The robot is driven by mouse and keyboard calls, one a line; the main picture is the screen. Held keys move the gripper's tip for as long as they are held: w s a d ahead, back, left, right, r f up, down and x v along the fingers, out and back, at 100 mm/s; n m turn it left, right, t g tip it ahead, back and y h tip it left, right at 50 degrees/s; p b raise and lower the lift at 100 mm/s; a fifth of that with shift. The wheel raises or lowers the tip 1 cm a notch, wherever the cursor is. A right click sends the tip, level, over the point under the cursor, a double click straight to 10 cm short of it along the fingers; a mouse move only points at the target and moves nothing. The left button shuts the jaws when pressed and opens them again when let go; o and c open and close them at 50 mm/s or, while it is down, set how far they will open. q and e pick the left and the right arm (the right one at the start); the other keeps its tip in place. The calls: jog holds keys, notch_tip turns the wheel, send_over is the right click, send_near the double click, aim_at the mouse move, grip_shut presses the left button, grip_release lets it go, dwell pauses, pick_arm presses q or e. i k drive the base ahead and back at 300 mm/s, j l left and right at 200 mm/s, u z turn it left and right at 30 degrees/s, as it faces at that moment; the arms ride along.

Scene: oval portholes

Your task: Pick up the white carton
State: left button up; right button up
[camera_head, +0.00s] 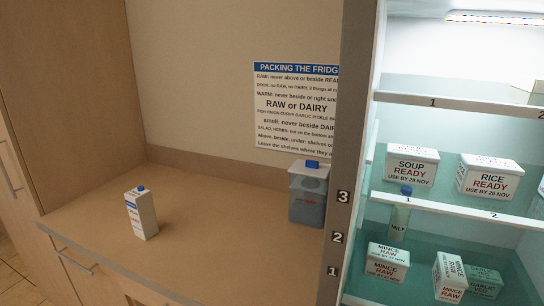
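The white carton (142,214) stands upright on the brown counter (212,232), left of its middle. It has a blue cap on top and dark print on its side. Nothing touches it. Neither of my grippers shows in the head view.
A blue-grey container with a white lid (308,194) stands at the counter's right end, beside the open fridge. Fridge shelves hold a soup box (411,167), a rice box (487,178), a milk bottle (400,217) and mince boxes (387,262). A sign (296,108) hangs on the wall. The counter around the carton is clear.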

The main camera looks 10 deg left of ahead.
aim_at(139, 203)
jog(key=k+j+u, duration=0.15)
jog(key=j, duration=0.2)
jog(key=k+j+u, duration=0.1)
jog(key=j, duration=0.25)
jog(key=k+j+u, duration=0.15)
jog(key=j, duration=0.25)
jog(key=k+j+u, duration=0.15)
jog(key=j, duration=0.2)
jog(key=i, duration=0.05)
